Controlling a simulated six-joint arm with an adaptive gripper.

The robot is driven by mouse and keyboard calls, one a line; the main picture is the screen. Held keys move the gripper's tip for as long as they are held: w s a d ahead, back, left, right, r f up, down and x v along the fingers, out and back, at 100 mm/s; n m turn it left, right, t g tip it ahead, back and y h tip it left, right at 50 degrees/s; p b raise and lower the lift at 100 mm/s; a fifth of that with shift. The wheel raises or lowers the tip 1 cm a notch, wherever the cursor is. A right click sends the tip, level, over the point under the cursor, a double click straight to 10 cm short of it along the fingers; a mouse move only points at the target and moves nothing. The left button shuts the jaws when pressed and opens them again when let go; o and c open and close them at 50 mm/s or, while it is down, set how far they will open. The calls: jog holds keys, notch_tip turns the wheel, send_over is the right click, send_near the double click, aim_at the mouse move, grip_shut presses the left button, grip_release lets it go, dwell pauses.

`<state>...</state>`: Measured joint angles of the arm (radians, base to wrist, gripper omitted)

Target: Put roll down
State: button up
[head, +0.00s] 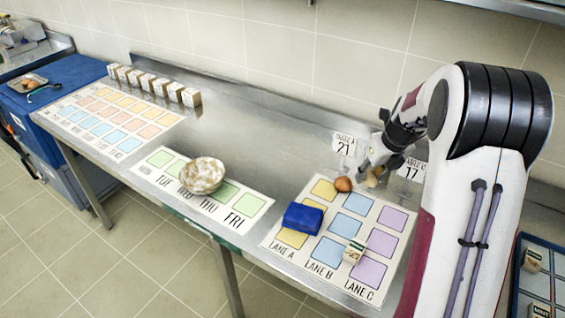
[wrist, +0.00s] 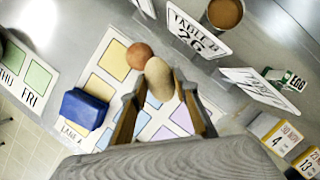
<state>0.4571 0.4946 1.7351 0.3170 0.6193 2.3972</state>
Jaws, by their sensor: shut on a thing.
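My gripper (head: 374,170) is shut on a pale beige roll (wrist: 159,76), which sits between the two fingers in the wrist view. In the head view the roll (head: 372,180) is partly hidden by the gripper. It is over the far side of the lane mat (head: 285,250). A round brown item (head: 343,184) is at the mat's far edge, just left of the roll; in the wrist view this brown item (wrist: 139,55) appears against the roll. I cannot tell whether the roll touches the mat.
A blue folded item (head: 303,218) and a small labelled box (head: 353,252) are on the lane mat. Upright number cards (head: 343,144) stand behind it. A speckled bowl (head: 203,175) is on the weekday mat to the left. Several small boxes (head: 153,83) line the back wall.

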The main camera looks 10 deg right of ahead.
jog(key=w+a, duration=0.3)
jog(key=w+a+n, duration=0.1)
jog(key=w+a, duration=0.2)
jog(key=w+a+f+n, duration=0.1)
jog(key=w+a, duration=0.2)
jog(key=shift+w+y, duration=0.35)
jog(key=shift+y, duration=0.05)
jog(key=shift+n, duration=0.6)
jog(key=w+a, duration=0.2)
jog(key=a, duration=0.1)
jog(key=w+a, duration=0.5)
jog(key=shift+w+a+r, duration=0.3)
jog(key=shift+a+r, duration=0.1)
jog(key=shift+m, duration=0.5)
jog(key=w+r, duration=0.1)
jog(key=w+a+r, duration=0.1)
jog(key=w+r, duration=0.1)
jog(key=r, duration=0.1)
jog(key=shift+a, duration=0.4)
jog(key=shift+f, duration=2.55)
